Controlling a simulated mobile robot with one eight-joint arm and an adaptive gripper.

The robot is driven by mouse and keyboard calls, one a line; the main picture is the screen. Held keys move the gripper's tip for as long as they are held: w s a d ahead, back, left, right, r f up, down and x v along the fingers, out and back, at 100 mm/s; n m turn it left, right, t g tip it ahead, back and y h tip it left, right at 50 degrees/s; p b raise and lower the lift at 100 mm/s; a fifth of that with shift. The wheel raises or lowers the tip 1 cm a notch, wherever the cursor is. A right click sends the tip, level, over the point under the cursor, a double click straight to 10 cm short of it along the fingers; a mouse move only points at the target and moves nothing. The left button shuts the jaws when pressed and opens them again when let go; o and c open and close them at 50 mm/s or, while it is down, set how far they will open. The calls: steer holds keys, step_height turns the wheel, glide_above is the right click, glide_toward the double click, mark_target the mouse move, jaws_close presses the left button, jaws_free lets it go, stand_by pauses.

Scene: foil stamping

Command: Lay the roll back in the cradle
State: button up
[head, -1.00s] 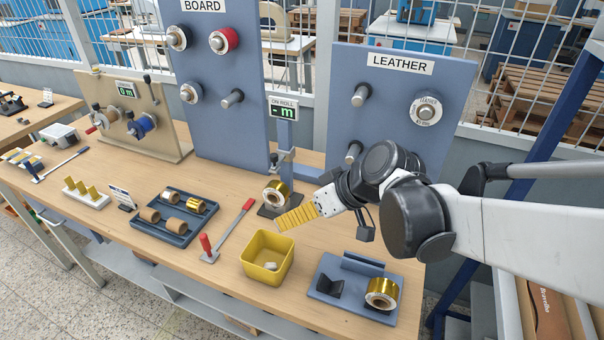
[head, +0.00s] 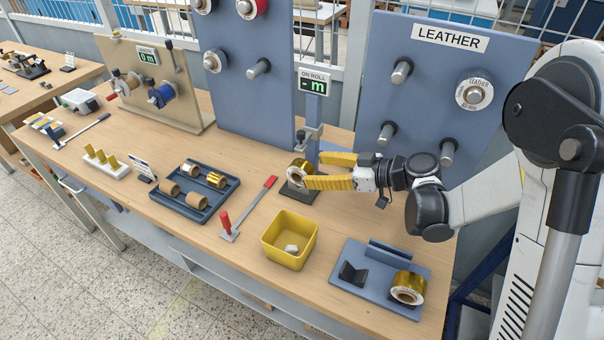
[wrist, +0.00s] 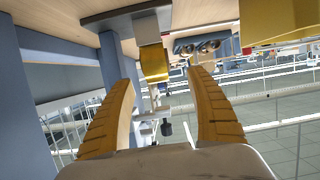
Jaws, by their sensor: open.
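A gold foil roll (head: 298,170) sits on the small dark base of the ON ROLL stand; it also shows in the wrist view (wrist: 154,62), between and beyond my fingers. My gripper (head: 318,170) is open, its two yellow fingers pointing left at this roll. The near finger hides part of it; I cannot tell whether they touch. The blue cradle plate (head: 380,257) lies at the front right. Its black V-shaped rest (head: 353,274) is empty.
A yellow bin (head: 289,240) with a whitish scrap stands between the stand and the cradle plate. A red-handled lever (head: 246,210) is left of it. A dark tray (head: 195,196) holds several small rolls. The blue LEATHER board (head: 440,85) rises behind my arm.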

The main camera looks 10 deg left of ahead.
mark_target(308, 167)
steer(key=b+x, duration=0.2)
steer(key=x, duration=0.3)
steer(key=shift+w+a+f, duration=0.15)
steer(key=shift+w+a, duration=0.05)
steer(key=shift+w, duration=0.1)
steer(key=shift+d, duration=0.1)
jaws_close()
steer(key=shift+r, duration=0.2)
